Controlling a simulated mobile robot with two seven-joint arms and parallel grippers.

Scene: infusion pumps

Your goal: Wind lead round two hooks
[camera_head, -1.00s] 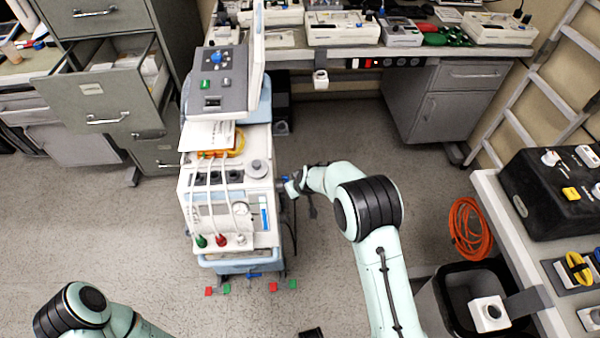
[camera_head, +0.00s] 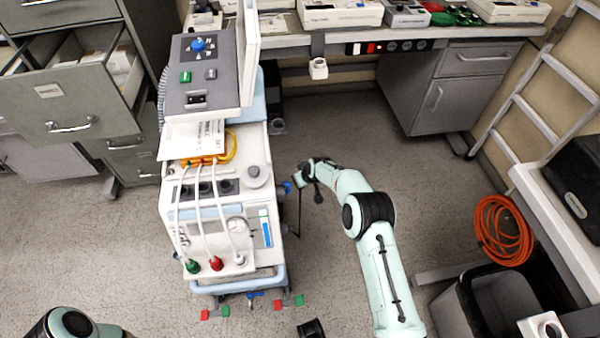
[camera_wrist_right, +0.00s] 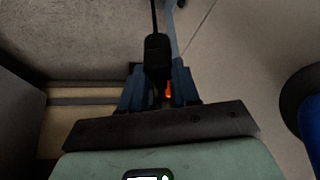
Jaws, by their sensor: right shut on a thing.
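The white pump cart (camera_head: 215,240) stands left of my right arm in the head view. My right gripper (camera_wrist_right: 157,88) has its blue fingers shut on a black plug-like end of the lead (camera_wrist_right: 157,52), and a thin dark cord runs up from it. In the head view a dark lead (camera_head: 299,212) hangs beside the cart's right side. A small blue part (camera_head: 286,188) sticks out from that side; I cannot tell whether it is a hook. The two hooks are not clearly seen. My left gripper is out of view; only part of that arm shows at bottom left.
A dark bin (camera_head: 500,300) stands near the right-hand bench. An open drawer cabinet (camera_head: 70,95) is at left. Red and green markers (camera_head: 288,303) lie at the cart's foot.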

